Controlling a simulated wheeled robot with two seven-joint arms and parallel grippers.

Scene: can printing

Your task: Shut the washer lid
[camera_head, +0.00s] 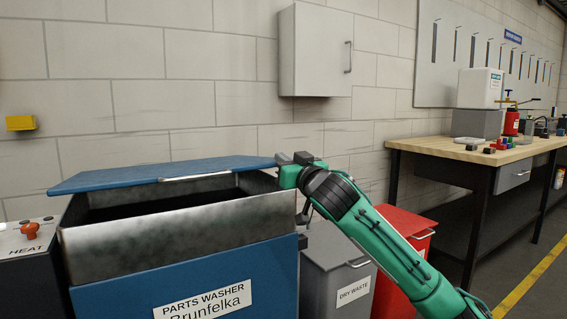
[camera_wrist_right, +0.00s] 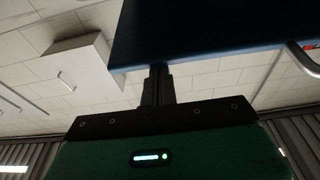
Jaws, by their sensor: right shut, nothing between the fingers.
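The parts washer (camera_head: 200,290) is a blue box with a grey metal basin (camera_head: 190,235) on top, at the lower left of the head view. Its blue lid (camera_head: 120,177) is partly open, slanting low over the basin, with a dark gap below its edge. A light handle bar (camera_head: 195,178) runs along the lid's edge. My right gripper (camera_head: 290,158) is shut and empty at the lid's right end. In the right wrist view its closed fingers (camera_wrist_right: 158,85) stand just under the lid's underside (camera_wrist_right: 200,35); whether they touch cannot be told. My left gripper is not in view.
A grey DRY WASTE bin (camera_head: 335,265) and a red bin (camera_head: 410,235) stand to the right, behind my arm. A workbench (camera_head: 480,160) and a wall cabinet (camera_head: 315,50) are farther back.

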